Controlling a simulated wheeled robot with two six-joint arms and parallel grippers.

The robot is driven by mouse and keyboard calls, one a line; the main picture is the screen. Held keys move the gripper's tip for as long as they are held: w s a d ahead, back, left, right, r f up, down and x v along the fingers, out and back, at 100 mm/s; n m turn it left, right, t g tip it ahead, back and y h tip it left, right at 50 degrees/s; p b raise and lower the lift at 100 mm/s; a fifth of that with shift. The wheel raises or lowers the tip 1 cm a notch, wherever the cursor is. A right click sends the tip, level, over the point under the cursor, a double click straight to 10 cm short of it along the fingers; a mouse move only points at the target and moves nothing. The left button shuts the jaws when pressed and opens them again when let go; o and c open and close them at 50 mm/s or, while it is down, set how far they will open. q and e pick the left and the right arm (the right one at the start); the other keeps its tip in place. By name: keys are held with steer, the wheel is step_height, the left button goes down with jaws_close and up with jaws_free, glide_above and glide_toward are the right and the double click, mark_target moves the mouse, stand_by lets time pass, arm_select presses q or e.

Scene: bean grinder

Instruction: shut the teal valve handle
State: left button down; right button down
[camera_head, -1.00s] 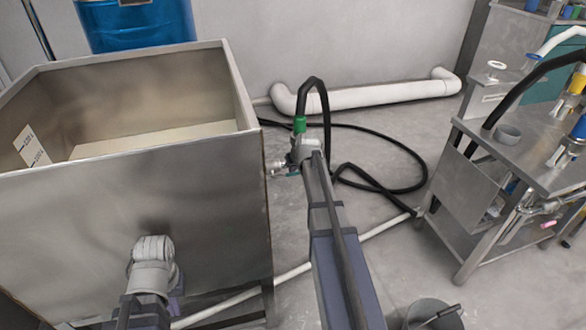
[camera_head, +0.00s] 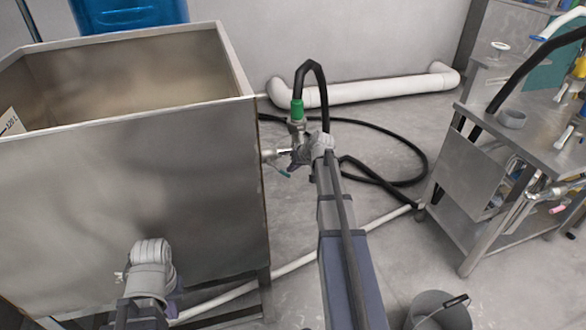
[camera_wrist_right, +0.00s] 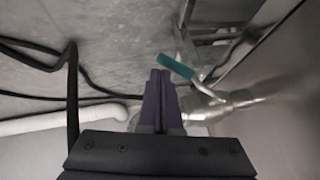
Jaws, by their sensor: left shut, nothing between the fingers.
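The teal valve handle (camera_wrist_right: 176,66) shows in the right wrist view on a bent metal lever, beside a metal pipe fitting. Its teal tip (camera_head: 284,173) is small in the head view, below the valve body on the tank's right side. My right gripper (camera_wrist_right: 160,74) has its dark fingers together and nothing visible between them. Its tips lie just left of the handle's near end in the wrist view; I cannot tell whether they touch. My left gripper (camera_head: 152,262) is shut and empty in front of the tank, away from the valve.
The metal tank (camera_head: 130,165) fills the left. A black hose (camera_head: 312,66) rises from the green coupling (camera_head: 297,110) above the valve and loops over the floor. A metal table (camera_head: 555,160) stands right, and a bucket (camera_head: 440,312) lower right.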

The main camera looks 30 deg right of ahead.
mark_target(289, 175)
steer(key=shift+w+a+f+b, duration=0.1)
steer(key=shift+a+f+b, duration=0.2)
steer(key=shift+f+b, duration=0.35)
steer(key=shift+a+f+b, duration=0.25)
steer(key=shift+f+b, duration=0.15)
steer(key=shift+f, duration=0.35)
steer(key=a+f+b, duration=0.1)
steer(key=a+f+y+b, duration=0.1)
steer(key=b, duration=0.1)
steer(key=shift+w+a+f, duration=0.1)
steer(key=shift+w+a, duration=0.2)
steer(key=shift+w, duration=0.05)
steer(key=shift+m, duration=0.3)
